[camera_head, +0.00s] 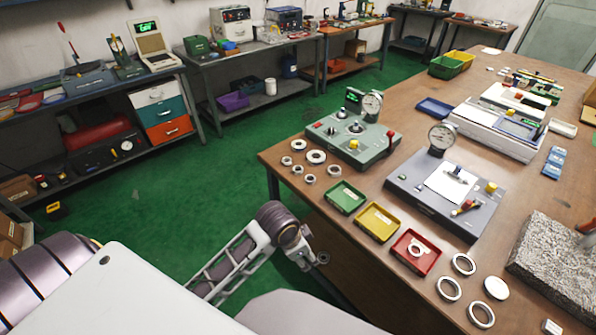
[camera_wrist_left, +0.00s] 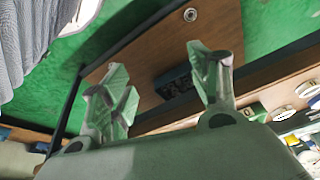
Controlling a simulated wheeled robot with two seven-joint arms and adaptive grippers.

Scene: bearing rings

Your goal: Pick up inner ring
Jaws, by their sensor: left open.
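Several small silver rings lie loose at the table's near left corner, among them a wider ring (camera_head: 316,156) and a smaller ring (camera_head: 334,169). Larger rings (camera_head: 449,288) lie near the front edge, and one ring (camera_head: 417,246) sits in the red tray (camera_head: 429,264). Which of them is the inner ring I cannot tell by sight. My left gripper (camera_head: 308,258) is beside the table's edge, apart from all rings. In the left wrist view its two fingers (camera_wrist_left: 163,80) are spread, with nothing between them. My right gripper is not in view.
Green (camera_head: 345,197) and yellow (camera_head: 378,223) trays line the wooden table's near side. A grey-green gauge fixture (camera_head: 355,140) and a darker gauge plate (camera_head: 410,182) stand behind them. A rough stone block (camera_head: 555,265) is at right. Green floor is open to the left.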

